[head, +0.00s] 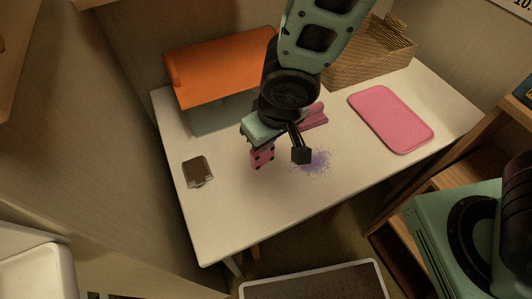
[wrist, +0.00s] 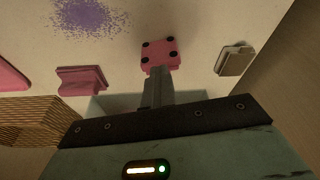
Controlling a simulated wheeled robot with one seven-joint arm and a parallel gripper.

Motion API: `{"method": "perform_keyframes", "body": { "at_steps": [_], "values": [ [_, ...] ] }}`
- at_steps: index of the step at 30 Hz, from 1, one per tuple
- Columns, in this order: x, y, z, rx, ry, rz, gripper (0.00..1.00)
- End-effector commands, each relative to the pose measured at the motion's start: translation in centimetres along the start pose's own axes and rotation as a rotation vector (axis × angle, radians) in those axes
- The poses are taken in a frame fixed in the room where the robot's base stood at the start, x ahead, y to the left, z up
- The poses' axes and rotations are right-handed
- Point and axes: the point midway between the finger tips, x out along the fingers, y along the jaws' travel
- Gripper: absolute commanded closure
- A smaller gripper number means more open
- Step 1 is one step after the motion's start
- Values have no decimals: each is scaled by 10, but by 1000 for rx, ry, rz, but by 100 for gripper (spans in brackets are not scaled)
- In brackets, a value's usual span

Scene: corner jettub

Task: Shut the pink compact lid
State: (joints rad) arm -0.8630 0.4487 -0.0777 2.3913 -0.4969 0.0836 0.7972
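A small pink square piece (head: 262,158) with black dots at its corners, which looks like the pink compact, is on the white table. It shows in the wrist view (wrist: 160,54) just beyond my fingertips. I cannot make out its hinge or how far its lid stands open. My gripper (wrist: 158,80) has its fingers together, at or very near the piece's edge; touch is unclear.
A pink wedge-shaped item (head: 315,116) and purple powder (head: 315,162) are to the right. A brown case (head: 197,171) lies left. An orange stand (head: 220,68), wicker basket (head: 372,55) and pink mat (head: 392,118) line the back and right. The front of the table is clear.

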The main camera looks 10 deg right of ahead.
Motion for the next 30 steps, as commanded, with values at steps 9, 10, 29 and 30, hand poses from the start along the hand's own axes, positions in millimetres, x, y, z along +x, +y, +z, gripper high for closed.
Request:
{"method": "perform_keyframes", "body": {
  "at_steps": [9,10,29,30],
  "values": [
    [-1,0,1,-1,22,1,100],
    [-1,0,1,-1,24,2,100],
    [-6,0,2,1,66,0,100],
    [-6,0,2,1,69,0,100]
  ]
}}
